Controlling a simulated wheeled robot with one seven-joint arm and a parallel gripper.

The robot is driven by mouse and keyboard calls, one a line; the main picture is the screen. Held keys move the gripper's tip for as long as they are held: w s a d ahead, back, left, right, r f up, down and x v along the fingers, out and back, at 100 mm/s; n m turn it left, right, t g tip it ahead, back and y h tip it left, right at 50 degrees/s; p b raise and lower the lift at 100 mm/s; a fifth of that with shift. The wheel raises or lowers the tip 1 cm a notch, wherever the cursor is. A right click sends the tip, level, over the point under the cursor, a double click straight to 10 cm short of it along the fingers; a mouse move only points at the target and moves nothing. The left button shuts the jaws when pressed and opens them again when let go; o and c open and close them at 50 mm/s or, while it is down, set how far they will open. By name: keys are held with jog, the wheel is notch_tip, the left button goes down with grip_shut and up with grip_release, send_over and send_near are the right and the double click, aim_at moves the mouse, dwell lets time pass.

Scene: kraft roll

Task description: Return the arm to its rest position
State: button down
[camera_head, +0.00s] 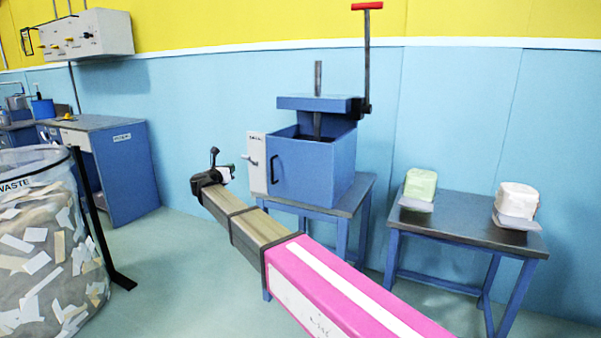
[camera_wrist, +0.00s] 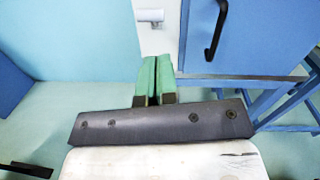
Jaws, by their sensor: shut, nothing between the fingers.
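My arm (camera_head: 258,232), with pink and khaki sections, reaches from the lower right of the head view toward the middle left. My gripper (camera_wrist: 152,72) shows in the wrist view as two green fingers pressed together with nothing between them. It is at the far end of the arm in the head view, left of the blue press, where its fingers are too small to make out. In the wrist view the fingers point toward the press's pale side panel (camera_wrist: 152,32). I cannot tell how far apart they are.
The blue press (camera_head: 312,168) stands on a blue-legged table, with a black door handle (camera_wrist: 216,30). A waste bin (camera_head: 45,250) of paper scraps is at left, near a blue cabinet (camera_head: 128,170). A right table (camera_head: 455,215) carries a green block (camera_head: 420,184) and a white one (camera_head: 517,198).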

jog(key=w+d+f+n+t+y, duration=0.1)
jog(key=d+f+n+y, duration=0.35)
jog(key=d+n, duration=0.3)
jog(key=w+d+f+n+y, duration=0.1)
jog(key=d+f+n+y, duration=0.2)
jog(key=d+n+y, duration=0.45)
jog(key=s+d+f+n+g, duration=0.3)
jog(key=d+f+n, duration=0.3)
jog(key=n, duration=0.1)
jog(key=s+d+f+n+g, duration=0.4)
jog(key=d+f+n, duration=0.2)
jog(key=f+n, duration=0.1)
jog(key=s+d+f+n+g+h, duration=0.3)
jog(key=s+d+f, duration=0.4)
jog(key=s+d, duration=0.5)
jog(key=s+d+f+n+g+h, duration=0.3)
jog(key=s+d+f+n+g, duration=0.3)
jog(key=s+d, duration=0.7)
jog(key=d+f+g, duration=0.1)
jog(key=d+g, duration=0.1)
jog(key=shift+d+f, duration=0.25)
jog(key=shift+d, duration=0.05)
jog(key=c, duration=1.8)
grip_release()
